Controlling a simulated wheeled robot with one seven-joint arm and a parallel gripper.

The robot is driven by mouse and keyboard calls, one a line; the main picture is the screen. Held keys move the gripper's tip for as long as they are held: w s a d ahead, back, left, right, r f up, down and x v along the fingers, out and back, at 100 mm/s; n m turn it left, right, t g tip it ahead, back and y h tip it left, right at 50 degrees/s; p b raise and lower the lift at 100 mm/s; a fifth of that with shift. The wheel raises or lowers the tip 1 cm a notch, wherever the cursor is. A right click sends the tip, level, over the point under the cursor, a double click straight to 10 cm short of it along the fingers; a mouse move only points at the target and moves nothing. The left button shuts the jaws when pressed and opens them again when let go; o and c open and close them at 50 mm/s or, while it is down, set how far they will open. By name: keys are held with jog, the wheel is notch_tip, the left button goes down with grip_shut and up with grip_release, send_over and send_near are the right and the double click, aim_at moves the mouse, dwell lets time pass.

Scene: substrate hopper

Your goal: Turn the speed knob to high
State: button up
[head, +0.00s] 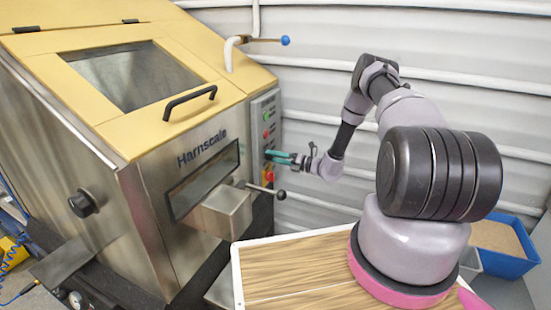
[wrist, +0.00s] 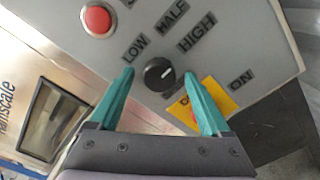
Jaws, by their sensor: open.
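The speed knob (wrist: 159,75) is a round black dial on the grey control panel (wrist: 255,45), marked LOW, HALF and HIGH around its upper side. A short white mark shows on the knob, seemingly toward the right; I cannot tell exactly which label it meets. My gripper (wrist: 160,82) is open, with one teal finger on each side of the knob in the wrist view. I cannot tell whether the fingers touch it. In the head view my gripper (head: 283,157) is at the panel (head: 265,118) on the machine's right side, and the knob is hidden there.
A red button (wrist: 96,20) lies up and left of the knob. A yellow plate (wrist: 215,97) with a red part and an ON label sit close to my right finger. The hopper machine (head: 140,150) has a black-ended lever (head: 265,190) below my gripper. A blue bin (head: 505,262) stands right.

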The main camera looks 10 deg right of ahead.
jog(key=shift+d, duration=0.1)
jog(key=v, duration=1)
jog(key=shift+s+d, duration=0.25)
jog(key=shift+r, duration=0.1)
jog(key=s+a+r+n+g+h, duration=0.1)
jog(key=s+a+r+n+g, duration=0.25)
jog(key=r+n, duration=0.45)
jog(key=s+a+r+n+g+h, duration=0.1)
jog(key=s+a+r+n+g, duration=0.2)
jog(key=r, duration=0.8)
jog(key=s+a+r+n+g+h, duration=0.2)
jog(key=s+r+n+g, duration=0.15)
jog(key=r+n, duration=0.5)
jog(key=s+d+r+n+t+h, duration=0.2)
jog(key=s+r+n, duration=0.4)
jog(key=s+r, duration=0.3)
jog(key=s+d+r+n+t+h, duration=0.2)
jog(key=s+r+n+t+h, duration=0.2)
jog(key=s+r, duration=0.5)
jog(key=s+n+h, duration=0.2)
jog(key=s, duration=0.3)
jog(key=shift+s+d+r+t+h, duration=0.3)
jog(key=shift+s+r, duration=0.1)
